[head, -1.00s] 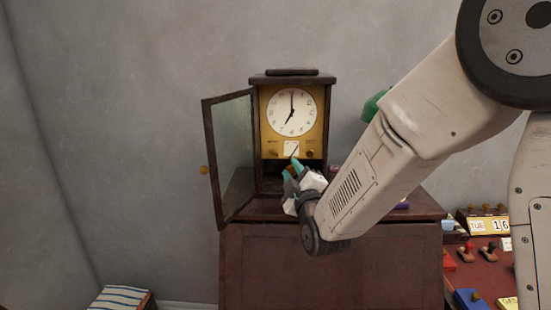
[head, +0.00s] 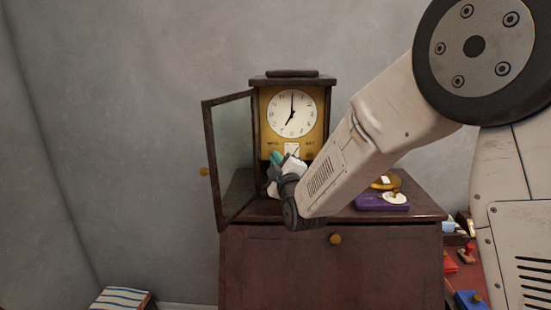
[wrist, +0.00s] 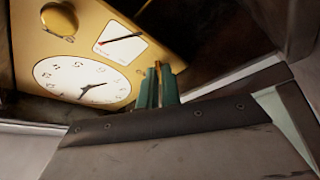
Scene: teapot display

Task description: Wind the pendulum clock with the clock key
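The pendulum clock (head: 291,112) stands upright on a dark red cabinet. Its glazed door (head: 234,150) is swung open to the left. It has a white dial (wrist: 83,80), a gold panel and a small square gauge (wrist: 120,42) with a pointer. A round brass knob (wrist: 60,20) sits beside the gauge. My gripper (head: 277,158) is at the lower left of the clock's front, hiding part of it. In the wrist view its teal fingers (wrist: 158,88) are close together on a thin brass piece, apparently the clock key (wrist: 157,66). Whether it touches the clock is unclear.
The cabinet (head: 270,265) has a brass knob on its front. A purple case (head: 370,203) with brass and white items lies on its top, right of my arm. A red surface with small coloured items is at far right. A striped item (head: 122,297) lies low left.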

